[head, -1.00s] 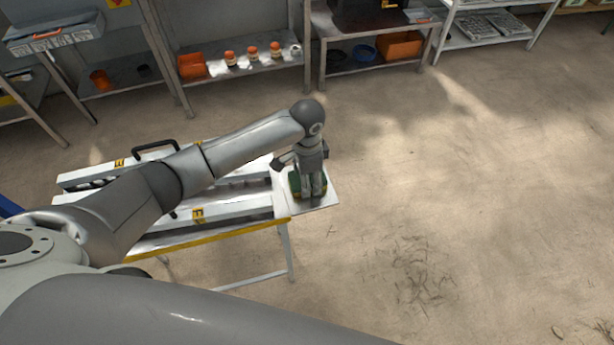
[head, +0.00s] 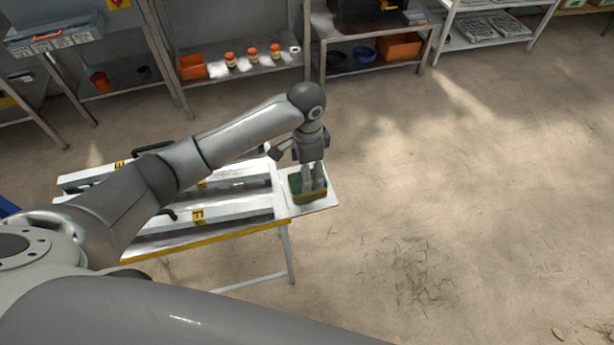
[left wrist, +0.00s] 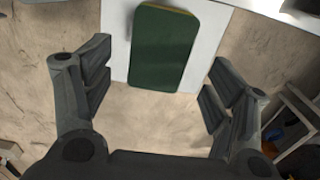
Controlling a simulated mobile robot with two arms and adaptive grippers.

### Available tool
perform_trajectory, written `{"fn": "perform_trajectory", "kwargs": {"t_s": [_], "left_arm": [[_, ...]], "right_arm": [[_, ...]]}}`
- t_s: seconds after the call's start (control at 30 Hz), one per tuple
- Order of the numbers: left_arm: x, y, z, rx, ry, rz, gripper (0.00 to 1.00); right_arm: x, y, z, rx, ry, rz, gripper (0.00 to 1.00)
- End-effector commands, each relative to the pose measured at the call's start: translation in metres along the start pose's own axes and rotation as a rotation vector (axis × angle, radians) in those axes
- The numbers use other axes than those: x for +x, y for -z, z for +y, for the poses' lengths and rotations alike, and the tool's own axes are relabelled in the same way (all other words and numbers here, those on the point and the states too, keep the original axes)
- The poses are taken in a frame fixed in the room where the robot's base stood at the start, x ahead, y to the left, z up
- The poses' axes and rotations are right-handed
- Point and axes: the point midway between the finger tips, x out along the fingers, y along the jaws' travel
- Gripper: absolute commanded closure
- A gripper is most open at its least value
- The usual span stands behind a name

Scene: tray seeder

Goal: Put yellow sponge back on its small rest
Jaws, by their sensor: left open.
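The sponge (head: 310,195) lies on the small pale rest (head: 325,203) at the right end of the bench. It has a dark green top and a yellow side. In the left wrist view the sponge (left wrist: 165,48) lies flat on the white rest (left wrist: 118,50), green face up, between and ahead of the fingers. My left gripper (head: 314,180) points down just above the sponge. In the left wrist view its fingers (left wrist: 155,95) are wide apart with nothing between them. My right gripper is in neither view.
The tray seeder bench (head: 160,240) with its white rails and yellow front edge stands left of the rest. Shelves with orange bins (head: 192,67) and several small bottles line the back. The floor to the right is clear.

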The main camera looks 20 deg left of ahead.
Motion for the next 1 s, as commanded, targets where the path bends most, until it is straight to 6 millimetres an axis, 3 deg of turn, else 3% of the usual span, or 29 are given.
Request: {"fn": "perform_trajectory", "kwargs": {"t_s": [0.2, 0.4, 1.0], "left_arm": [[-0.046, 0.0, 0.0, 0.001, 0.002, 0.002, 0.22], [-0.068, 0.0, 0.0, 0.0, 0.0, 0.0, 0.22], [-0.072, 0.0, 0.0, 0.0, -0.001, 0.0, 0.22]], "right_arm": [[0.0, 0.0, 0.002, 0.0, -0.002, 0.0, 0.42], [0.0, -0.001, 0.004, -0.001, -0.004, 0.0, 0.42], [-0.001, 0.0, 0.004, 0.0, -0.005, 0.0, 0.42]]}}
